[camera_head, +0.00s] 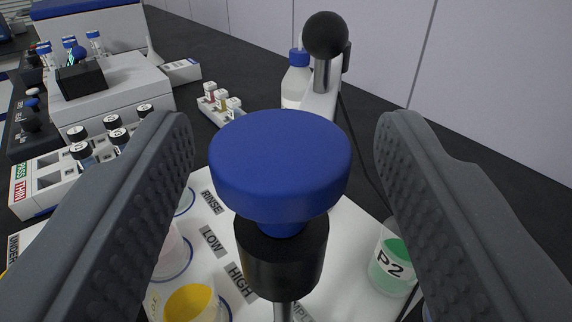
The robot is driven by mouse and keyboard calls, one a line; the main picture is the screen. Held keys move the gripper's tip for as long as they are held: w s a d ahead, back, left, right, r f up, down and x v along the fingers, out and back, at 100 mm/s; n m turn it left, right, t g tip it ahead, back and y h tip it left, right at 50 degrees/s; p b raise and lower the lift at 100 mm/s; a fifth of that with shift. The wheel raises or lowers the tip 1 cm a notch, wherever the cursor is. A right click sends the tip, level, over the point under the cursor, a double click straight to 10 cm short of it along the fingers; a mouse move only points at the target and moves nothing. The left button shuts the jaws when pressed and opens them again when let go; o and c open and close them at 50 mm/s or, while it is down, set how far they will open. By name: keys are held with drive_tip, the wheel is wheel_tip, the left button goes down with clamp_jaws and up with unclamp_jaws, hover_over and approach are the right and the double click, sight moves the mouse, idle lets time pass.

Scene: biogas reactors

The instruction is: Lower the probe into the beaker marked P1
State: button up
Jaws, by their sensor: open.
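The probe (281,160) has a wide blue knob on a black collar, with a metal shaft below that runs out of the bottom of the picture. My gripper (284,140) is open, one grey ridged finger on each side of the knob, with a gap to each. The probe's lower end is hidden. A clear beaker marked P2 (391,262) with green contents stands at the lower right, partly behind the right finger. I see no beaker marked P1.
A white board (350,245) carries the labels RINSE, LOW and HIGH, with a yellow-filled beaker (190,303) at lower left. A stand with a black ball knob (325,36) rises behind. Vial racks (50,180) and white instruments (120,90) fill the left. A wall is behind.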

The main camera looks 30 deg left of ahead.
drive_tip(key=b+v, duration=0.1)
drive_tip(key=v, duration=1)
drive_tip(key=shift+w+f, duration=0.1)
drive_tip(key=shift+w, duration=0.05)
